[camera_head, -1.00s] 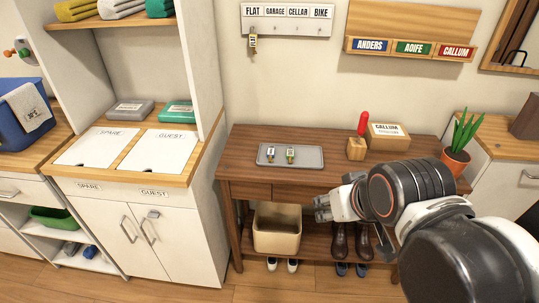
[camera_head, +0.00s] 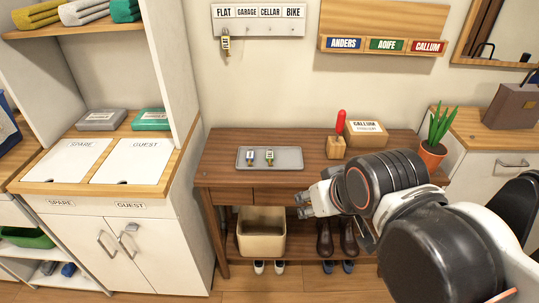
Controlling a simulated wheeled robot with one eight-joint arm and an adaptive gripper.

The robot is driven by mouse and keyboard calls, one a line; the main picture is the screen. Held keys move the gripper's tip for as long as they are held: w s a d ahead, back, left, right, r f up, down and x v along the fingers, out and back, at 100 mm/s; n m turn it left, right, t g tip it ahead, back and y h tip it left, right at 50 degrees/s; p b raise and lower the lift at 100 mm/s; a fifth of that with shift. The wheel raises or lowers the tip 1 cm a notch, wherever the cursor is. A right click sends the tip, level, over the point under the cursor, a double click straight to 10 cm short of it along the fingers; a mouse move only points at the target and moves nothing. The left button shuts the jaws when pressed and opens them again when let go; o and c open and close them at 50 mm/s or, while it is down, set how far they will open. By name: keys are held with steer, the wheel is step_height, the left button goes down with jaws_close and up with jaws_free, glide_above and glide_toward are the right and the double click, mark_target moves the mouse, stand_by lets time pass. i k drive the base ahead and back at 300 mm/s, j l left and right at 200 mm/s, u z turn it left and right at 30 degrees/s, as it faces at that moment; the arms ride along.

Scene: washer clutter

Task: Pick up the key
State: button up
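Two small keys with tags lie side by side on a grey tray (camera_head: 290,153) on the brown wooden bench. The left key (camera_head: 250,159) has a bluish tag and the right key (camera_head: 269,157) a greenish one. My gripper (camera_head: 303,205) is in front of the bench, below and to the right of the tray, apart from all the keys. Its fingers point left, look spread, and hold nothing that I can see.
A wooden block with a red-handled item (camera_head: 338,134), a CALLUM box (camera_head: 366,133) and a potted plant (camera_head: 433,143) stand right of the tray. A beige bin (camera_head: 261,234) and shoes are below. The left cabinet has SPARE (camera_head: 68,160) and GUEST (camera_head: 132,161) lids.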

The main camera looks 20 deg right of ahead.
mark_target(250, 158)
steer(key=i+j+u, duration=0.1)
steer(key=i, duration=0.85)
